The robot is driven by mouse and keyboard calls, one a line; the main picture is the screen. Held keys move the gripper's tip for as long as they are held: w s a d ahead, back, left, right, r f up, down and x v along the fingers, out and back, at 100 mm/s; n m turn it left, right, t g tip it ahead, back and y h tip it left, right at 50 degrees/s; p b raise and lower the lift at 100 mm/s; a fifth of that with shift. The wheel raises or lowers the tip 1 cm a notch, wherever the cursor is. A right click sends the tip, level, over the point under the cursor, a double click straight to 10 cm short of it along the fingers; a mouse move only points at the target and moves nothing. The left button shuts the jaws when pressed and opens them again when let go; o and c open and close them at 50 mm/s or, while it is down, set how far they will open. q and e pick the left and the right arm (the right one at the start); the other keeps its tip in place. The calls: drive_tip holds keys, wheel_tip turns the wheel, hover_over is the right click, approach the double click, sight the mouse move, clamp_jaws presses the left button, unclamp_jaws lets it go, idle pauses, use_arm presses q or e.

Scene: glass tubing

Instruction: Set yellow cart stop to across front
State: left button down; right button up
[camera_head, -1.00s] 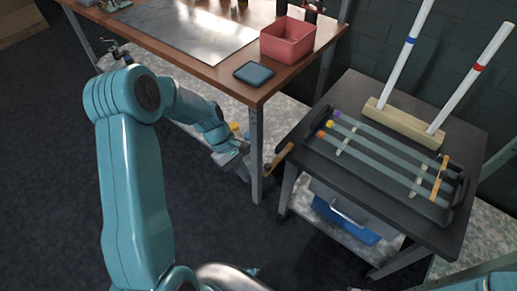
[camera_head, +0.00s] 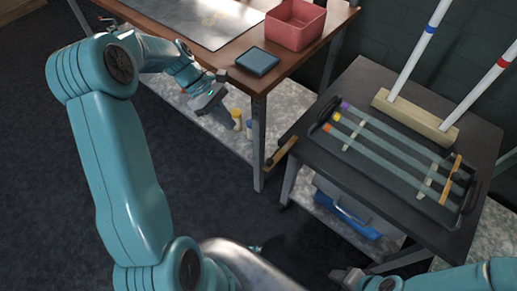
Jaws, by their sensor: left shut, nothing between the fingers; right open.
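The yellow cart stop (camera_head: 281,151) is a short yellow-brown bar at the left end of the dark cart (camera_head: 372,80). It slants out from the cart's near left corner toward the workbench leg. My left gripper (camera_head: 224,113) is shut and empty. It is left of the stop and apart from it, beyond the workbench leg, by the bench's lower shelf. Its fingertips are small and dark in the picture. My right gripper is not in view; only part of my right arm shows at the lower right.
A black tray (camera_head: 343,154) with glass tubes lies on the cart, before a wooden block (camera_head: 416,117) holding two white rods. The workbench leg (camera_head: 258,145) stands between my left gripper and the stop. Dark floor lies in front.

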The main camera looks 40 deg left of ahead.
use_arm(q)
approach(267, 165)
wheel_tip(267, 165, down, 2)
drive_tip(key=d, duration=0.1)
drive_tip(key=d+f, duration=0.1)
drive_tip(key=shift+w+d, duration=0.15)
drive_tip(key=shift+d, duration=0.2)
drive_tip(key=shift+w+d, duration=0.1)
drive_tip(key=shift+d, duration=0.15)
drive_tip(key=shift+d, duration=0.15)
